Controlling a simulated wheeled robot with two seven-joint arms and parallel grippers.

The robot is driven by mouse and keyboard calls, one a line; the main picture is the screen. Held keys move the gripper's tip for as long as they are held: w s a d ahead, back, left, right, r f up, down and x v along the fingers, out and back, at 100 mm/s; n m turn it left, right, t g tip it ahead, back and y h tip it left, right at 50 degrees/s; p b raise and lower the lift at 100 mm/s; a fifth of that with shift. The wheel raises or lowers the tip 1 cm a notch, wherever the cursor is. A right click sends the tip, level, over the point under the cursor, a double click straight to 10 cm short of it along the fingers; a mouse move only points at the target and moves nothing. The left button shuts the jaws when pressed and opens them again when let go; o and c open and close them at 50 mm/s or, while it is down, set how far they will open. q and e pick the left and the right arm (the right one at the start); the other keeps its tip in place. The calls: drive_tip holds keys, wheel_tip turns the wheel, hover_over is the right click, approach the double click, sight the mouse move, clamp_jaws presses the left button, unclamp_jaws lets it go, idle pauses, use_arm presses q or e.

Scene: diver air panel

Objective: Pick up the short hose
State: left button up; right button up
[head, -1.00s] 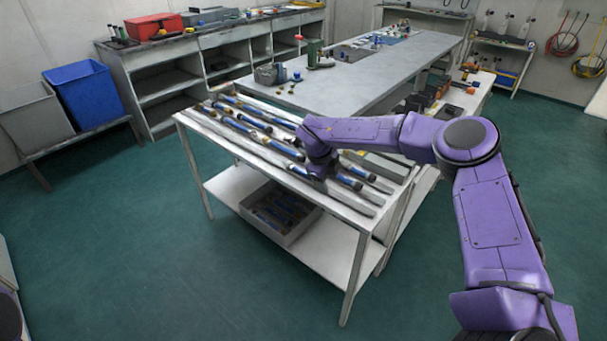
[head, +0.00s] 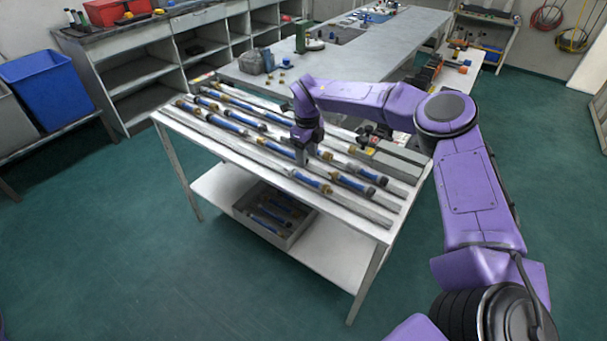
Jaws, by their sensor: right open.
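Several short blue hoses with dark and brass-coloured end fittings lie in rows on the slatted top of a white table (head: 200,137). One hose (head: 310,181) lies in the front row just right of my right gripper (head: 304,158); another hose (head: 352,184) lies further right. One more hose (head: 274,149) lies just left of the gripper. I cannot tell which one is the short hose of the task. My right gripper points down, open, low over the slats between these hoses. Its fingertips are small, and I cannot tell whether they touch anything. My left gripper is out of view.
A grey bin (head: 247,226) with more hoses stands on the table's lower shelf. A long grey bench (head: 380,62) with a green device (head: 308,38) stands behind. Blue bin (head: 47,88) and shelves are at left. The green floor in front is clear.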

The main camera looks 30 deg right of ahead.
sight(307, 180)
drive_tip(key=f+p, duration=0.1)
drive_tip(key=f, duration=0.1)
drive_tip(key=f+p, duration=0.1)
drive_tip(key=f, duration=0.2)
drive_tip(key=s+f+p, duration=0.1)
drive_tip(key=f, duration=0.1)
drive_tip(key=shift+a+f, duration=0.25)
drive_tip(key=shift+s+d+f, duration=0.1)
drive_tip(key=shift+f, duration=0.1)
clamp_jaws()
